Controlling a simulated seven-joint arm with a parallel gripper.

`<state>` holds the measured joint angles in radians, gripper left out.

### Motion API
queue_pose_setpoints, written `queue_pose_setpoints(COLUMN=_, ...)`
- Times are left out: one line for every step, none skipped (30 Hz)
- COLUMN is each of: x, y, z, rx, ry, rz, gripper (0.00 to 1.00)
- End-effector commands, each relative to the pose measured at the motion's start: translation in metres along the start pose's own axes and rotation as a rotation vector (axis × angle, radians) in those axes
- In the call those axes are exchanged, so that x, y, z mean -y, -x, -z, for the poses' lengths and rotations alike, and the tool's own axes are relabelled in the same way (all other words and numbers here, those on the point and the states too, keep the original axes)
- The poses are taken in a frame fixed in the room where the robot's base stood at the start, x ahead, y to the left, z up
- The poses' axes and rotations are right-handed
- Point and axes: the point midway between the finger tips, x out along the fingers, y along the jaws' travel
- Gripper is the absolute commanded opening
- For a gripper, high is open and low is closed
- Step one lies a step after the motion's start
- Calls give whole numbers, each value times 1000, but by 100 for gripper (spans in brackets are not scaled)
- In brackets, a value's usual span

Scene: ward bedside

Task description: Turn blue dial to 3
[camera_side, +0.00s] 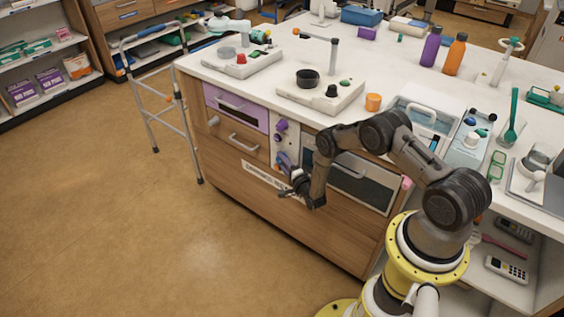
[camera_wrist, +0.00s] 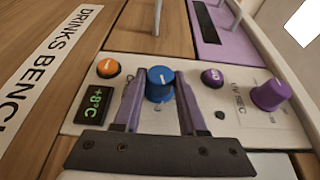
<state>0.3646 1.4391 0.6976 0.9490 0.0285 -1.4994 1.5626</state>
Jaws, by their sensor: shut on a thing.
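The blue dial (camera_wrist: 160,82) is on a pale control panel (camera_wrist: 125,68) in the wrist view. It has a short white mark on its face, pointing roughly up in the picture. The scale marks around it are mostly hidden or too small to read. My gripper (camera_wrist: 158,88) is shut on the dial, one finger on each side. In the side view my gripper (camera_side: 285,164) reaches the panel on the front of the bench, and I cannot make out the dial there.
A display (camera_wrist: 94,103) reading +8°C and an orange button (camera_wrist: 108,68) are left of the dial. A purple button (camera_wrist: 213,77) and a purple dial (camera_wrist: 270,95) are to its right. A drawer handle (camera_side: 243,142) sticks out beside the panel.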

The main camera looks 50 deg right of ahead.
Motion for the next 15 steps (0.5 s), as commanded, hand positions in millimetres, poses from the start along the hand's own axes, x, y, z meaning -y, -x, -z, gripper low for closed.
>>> queue_pose_setpoints(x=0, y=0, z=0, rx=0, ry=0, rz=0, gripper=0)
queue_pose_setpoints(x=0, y=0, z=0, rx=0, ry=-1, rz=1, gripper=0)
queue_pose_setpoints(x=0, y=0, z=0, rx=0, ry=-2, rz=5, gripper=0)
queue_pose_setpoints(x=-1, y=0, z=0, rx=0, ry=-5, rz=11, gripper=0)
queue_pose_setpoints(x=-1, y=0, z=0, rx=0, ry=-9, rz=20, gripper=0)
queue_pose_setpoints(x=-2, y=0, z=0, rx=0, ry=-16, rz=36, gripper=0)
queue_pose_setpoints(x=-3, y=0, z=0, rx=0, ry=-22, rz=51, gripper=0)
queue_pose_setpoints(x=-3, y=0, z=0, rx=0, ry=-29, rz=70, gripper=0)
queue_pose_setpoints(x=-4, y=0, z=0, rx=0, ry=-40, rz=96, gripper=0)
queue_pose_setpoints(x=-4, y=0, z=0, rx=0, ry=-49, rz=117, gripper=0)
queue_pose_setpoints(x=-4, y=0, z=-1, rx=0, ry=-57, rz=136, gripper=0)
queue_pose_setpoints(x=-4, y=0, z=-1, rx=0, ry=-66, rz=161, gripper=0)
queue_pose_setpoints(x=-4, y=-1, z=-1, rx=0, ry=-74, rz=178, gripper=0)
queue_pose_setpoints(x=-4, y=-1, z=-1, rx=0, ry=-80, rz=192, gripper=0)
queue_pose_setpoints(x=-4, y=-1, z=-1, rx=0, ry=-88, rz=211, gripper=0)
